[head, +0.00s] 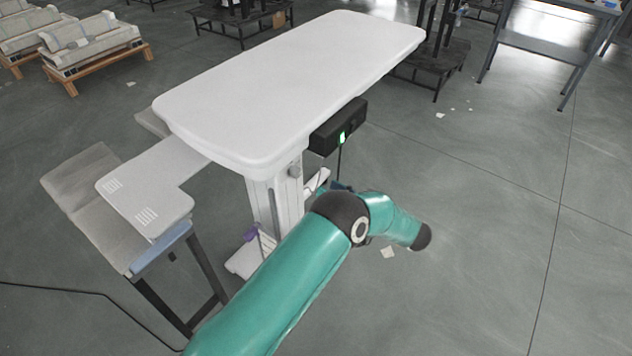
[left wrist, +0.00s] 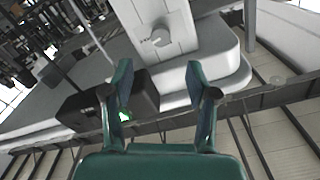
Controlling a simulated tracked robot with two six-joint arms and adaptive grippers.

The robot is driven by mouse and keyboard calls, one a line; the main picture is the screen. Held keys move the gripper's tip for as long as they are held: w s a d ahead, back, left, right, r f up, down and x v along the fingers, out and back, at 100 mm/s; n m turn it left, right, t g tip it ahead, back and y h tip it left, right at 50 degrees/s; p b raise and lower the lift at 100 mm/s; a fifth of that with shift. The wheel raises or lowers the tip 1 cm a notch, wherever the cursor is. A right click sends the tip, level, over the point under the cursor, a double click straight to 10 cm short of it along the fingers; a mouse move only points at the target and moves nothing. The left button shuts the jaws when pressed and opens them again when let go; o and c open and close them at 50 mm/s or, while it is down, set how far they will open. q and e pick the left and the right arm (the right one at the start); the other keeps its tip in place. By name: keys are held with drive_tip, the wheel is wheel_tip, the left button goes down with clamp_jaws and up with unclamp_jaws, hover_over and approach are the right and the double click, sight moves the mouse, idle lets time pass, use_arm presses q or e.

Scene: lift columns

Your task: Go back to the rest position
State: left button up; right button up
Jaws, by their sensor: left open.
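My left arm (head: 290,275) is teal and reaches in from the bottom of the head view, bending near the lift column. Its gripper is mostly hidden behind the arm there. In the left wrist view my left gripper (left wrist: 159,68) is open, with nothing between its two fingers. The white lift column (head: 275,205) carries a white tabletop (head: 290,75). A black box with a green light (head: 338,127) sits under the tabletop edge; it also shows beyond the fingers in the left wrist view (left wrist: 145,92). My right gripper is not in view.
A white side panel (head: 150,190) and a grey padded bench (head: 85,185) stand left of the column. Wooden pallets (head: 95,60) with pale parts lie far left. A grey metal table (head: 545,45) stands far right. The floor on the right is mostly clear, with small scraps.

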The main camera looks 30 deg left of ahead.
use_arm(q)
drive_tip(key=shift+s+d, duration=0.1)
drive_tip(key=shift+d, duration=0.95)
